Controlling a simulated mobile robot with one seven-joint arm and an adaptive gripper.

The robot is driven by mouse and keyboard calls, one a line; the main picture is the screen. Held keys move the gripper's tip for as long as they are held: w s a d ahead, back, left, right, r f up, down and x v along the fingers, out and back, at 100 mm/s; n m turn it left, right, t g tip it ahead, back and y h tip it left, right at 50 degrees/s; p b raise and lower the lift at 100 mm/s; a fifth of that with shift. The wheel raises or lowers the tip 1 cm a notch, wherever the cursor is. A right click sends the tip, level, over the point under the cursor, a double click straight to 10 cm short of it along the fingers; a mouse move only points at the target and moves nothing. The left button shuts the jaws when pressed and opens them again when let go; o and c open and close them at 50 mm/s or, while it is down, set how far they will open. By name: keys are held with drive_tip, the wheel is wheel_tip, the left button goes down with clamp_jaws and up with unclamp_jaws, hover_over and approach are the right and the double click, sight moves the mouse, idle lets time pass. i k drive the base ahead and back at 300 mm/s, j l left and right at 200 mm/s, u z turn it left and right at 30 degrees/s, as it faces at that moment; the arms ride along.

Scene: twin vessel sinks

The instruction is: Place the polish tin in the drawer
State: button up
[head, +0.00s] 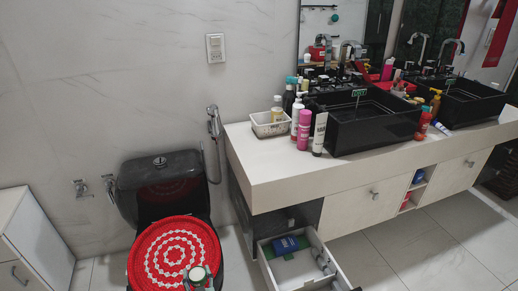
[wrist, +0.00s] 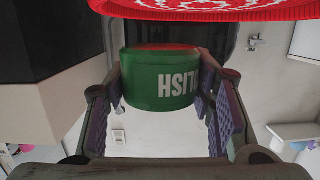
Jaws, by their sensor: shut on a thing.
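In the head view the tin (head: 198,273) shows small at the bottom, in front of the red toilet cover, and my gripper (head: 199,282) is hard to make out. The drawer (head: 338,269) stands open below the counter, to the right of the tin. A blue box (head: 285,245) and some greyish items lie inside it, with bare floor between them.
The toilet (head: 157,178) with its red and white round cover (head: 150,250) is left of the drawer. The counter (head: 275,164) overhangs the drawer's back and carries black sinks (head: 365,125), bottles and a white basket (head: 268,126). A white cabinet (head: 35,245) stands at far left.

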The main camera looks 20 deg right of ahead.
sight(297, 274)
drive_tip(key=i+j, duration=0.1)
drive_tip(key=j, duration=0.25)
drive_tip(key=i+j, duration=0.15)
drive_tip(key=j, duration=0.2)
drive_tip(key=i+j, duration=0.1)
drive_tip(key=j, duration=0.2)
drive_tip(key=i+j, duration=0.5)
